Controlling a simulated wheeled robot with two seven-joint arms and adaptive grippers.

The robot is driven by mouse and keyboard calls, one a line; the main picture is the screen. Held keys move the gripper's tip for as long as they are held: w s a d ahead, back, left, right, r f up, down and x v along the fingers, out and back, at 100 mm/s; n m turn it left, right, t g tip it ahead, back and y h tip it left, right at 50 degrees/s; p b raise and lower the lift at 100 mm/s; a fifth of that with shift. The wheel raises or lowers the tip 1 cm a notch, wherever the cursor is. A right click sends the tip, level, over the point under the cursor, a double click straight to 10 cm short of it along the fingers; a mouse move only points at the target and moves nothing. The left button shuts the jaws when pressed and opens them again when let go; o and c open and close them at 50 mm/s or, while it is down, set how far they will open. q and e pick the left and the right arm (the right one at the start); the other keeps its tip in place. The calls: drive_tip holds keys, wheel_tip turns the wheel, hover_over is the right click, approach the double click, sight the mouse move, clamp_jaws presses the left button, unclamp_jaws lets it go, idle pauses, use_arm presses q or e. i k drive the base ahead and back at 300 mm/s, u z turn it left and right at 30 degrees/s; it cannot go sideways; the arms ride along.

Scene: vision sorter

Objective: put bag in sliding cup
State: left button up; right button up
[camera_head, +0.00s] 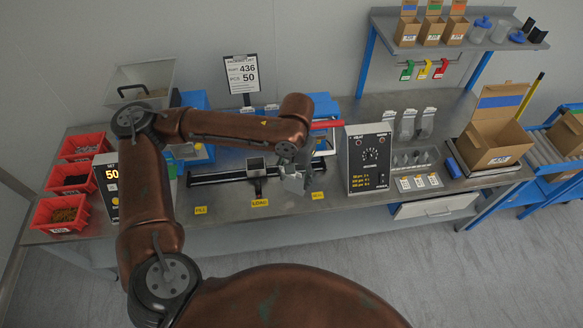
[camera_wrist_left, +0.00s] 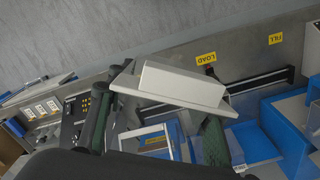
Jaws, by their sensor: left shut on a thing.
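My left gripper (camera_head: 291,170) is shut on a pale grey, box-like thing with a flat flange, which I take to be the bag (camera_head: 293,183). In the left wrist view the bag (camera_wrist_left: 182,84) lies across the two dark fingers, tilted. The sliding cup (camera_head: 257,166) is a small dark-rimmed square holder on the black rail (camera_head: 215,177), behind the LOAD label. The bag is above the bench, just right of the cup and apart from it in the head view. In the left wrist view the cup cannot be made out. My right gripper is not in view.
A black control box (camera_head: 369,160) stands right of the gripper. Red bins (camera_head: 61,214) line the bench's left end. A cardboard box (camera_head: 495,142) stands at the right. A sign (camera_head: 242,75) and blue machines stand behind the rail.

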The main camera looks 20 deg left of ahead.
sight(257, 175)
drive_tip(key=z, duration=2.65)
drive_tip(key=k, duration=1.7)
drive_tip(key=u, duration=1.5)
